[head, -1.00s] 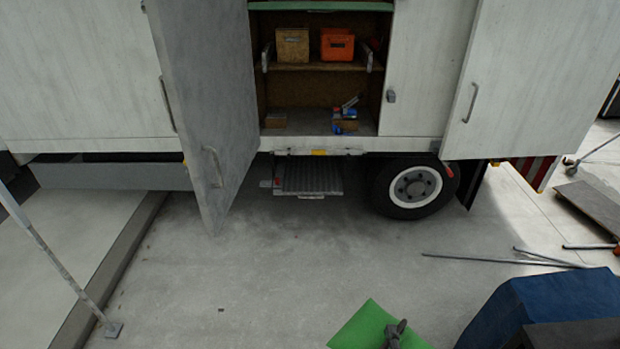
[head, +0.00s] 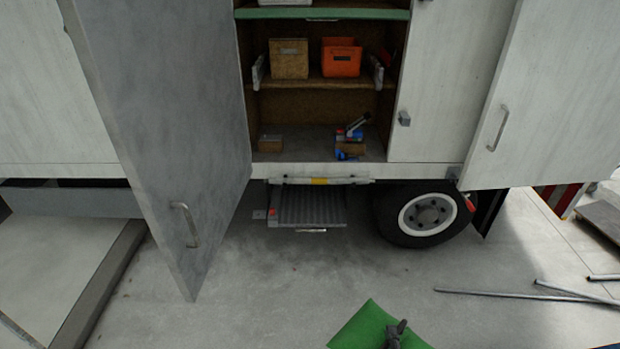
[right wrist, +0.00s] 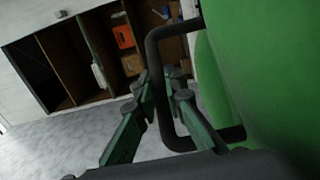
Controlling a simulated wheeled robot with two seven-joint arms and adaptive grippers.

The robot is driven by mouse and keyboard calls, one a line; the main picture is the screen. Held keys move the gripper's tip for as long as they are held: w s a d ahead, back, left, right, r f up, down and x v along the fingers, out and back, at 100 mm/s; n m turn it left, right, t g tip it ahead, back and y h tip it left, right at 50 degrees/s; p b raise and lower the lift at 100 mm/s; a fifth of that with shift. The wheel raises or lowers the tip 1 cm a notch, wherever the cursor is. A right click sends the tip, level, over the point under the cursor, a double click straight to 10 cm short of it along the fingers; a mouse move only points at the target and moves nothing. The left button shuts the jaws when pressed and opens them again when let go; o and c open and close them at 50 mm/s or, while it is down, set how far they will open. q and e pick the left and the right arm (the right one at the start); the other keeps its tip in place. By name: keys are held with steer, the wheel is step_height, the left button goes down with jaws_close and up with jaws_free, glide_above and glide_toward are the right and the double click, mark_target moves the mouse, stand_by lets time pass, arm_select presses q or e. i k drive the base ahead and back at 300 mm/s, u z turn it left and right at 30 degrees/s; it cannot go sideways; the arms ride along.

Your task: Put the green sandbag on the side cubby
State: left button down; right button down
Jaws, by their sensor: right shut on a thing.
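The green sandbag (head: 358,329) shows at the bottom of the head view, held in front of me over the ground. My right gripper (head: 398,332) is at its right part. In the right wrist view the gripper (right wrist: 165,90) is shut on the sandbag's dark handle (right wrist: 160,110), and the green bag (right wrist: 270,75) hangs at the right. The open side cubby (head: 320,139) of the truck is ahead, with a wooden block (head: 270,143) and a blue tool on a block (head: 350,142) on its floor. My left gripper is out of view.
An open grey door (head: 165,130) stands out left of the cubby; another open door (head: 545,90) is at the right. A step (head: 308,207) and wheel (head: 425,216) are below. Metal poles (head: 520,294) lie on the ground at right.

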mark_target(309, 145)
steer(key=i, duration=2.95)
steer(key=u, duration=1.05)
